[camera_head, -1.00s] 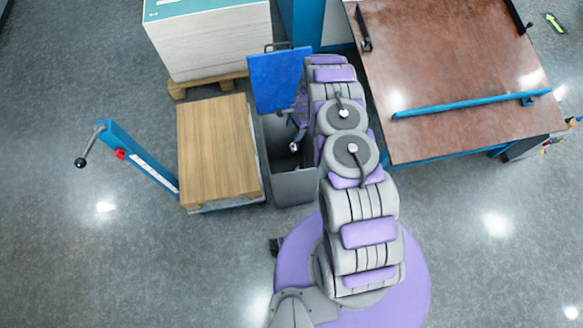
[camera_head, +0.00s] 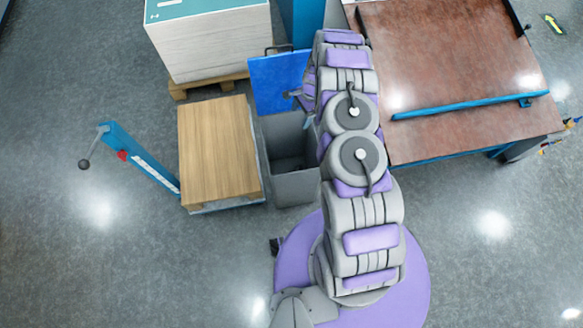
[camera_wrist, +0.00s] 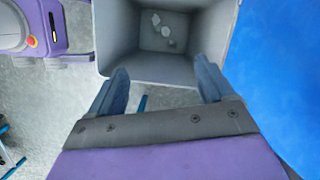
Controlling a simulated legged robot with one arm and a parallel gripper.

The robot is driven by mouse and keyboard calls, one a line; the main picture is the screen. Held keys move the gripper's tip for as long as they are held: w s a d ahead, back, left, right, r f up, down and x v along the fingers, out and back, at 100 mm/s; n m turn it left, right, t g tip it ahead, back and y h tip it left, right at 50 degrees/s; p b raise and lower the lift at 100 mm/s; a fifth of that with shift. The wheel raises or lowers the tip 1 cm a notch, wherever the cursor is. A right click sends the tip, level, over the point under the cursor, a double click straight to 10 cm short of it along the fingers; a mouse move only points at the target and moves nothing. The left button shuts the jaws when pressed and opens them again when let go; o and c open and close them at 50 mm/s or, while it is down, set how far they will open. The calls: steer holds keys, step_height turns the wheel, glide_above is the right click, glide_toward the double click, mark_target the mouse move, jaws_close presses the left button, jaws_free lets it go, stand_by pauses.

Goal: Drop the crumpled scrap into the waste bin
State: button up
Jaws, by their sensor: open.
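The grey waste bin (camera_head: 296,187) stands open on the floor in the head view, its blue lid (camera_head: 279,80) raised at the back. My gripper (camera_wrist: 162,85) is open in the wrist view, with nothing between its two dark blue fingers. It is outside the bin, facing the mouth, and the bin wall (camera_wrist: 165,66) shows beyond the fingertips. A few small pale pieces (camera_wrist: 165,27) lie on the bin floor; I cannot tell for certain which is the crumpled scrap. In the head view my arm hides part of the bin's right side and most of the gripper.
A wooden-topped stack (camera_head: 217,150) on a blue lift cart stands left of the bin. A pale stack (camera_head: 210,45) on a pallet is behind it. A brown table (camera_head: 450,60) with a blue bar (camera_head: 470,104) is at the right. Floor is free in front.

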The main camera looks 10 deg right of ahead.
steer(key=v, duration=0.6)
steer(key=shift+d+r+p, duration=0.15)
steer(key=shift+r+p, duration=0.2)
steer(key=shift+p, duration=0.05)
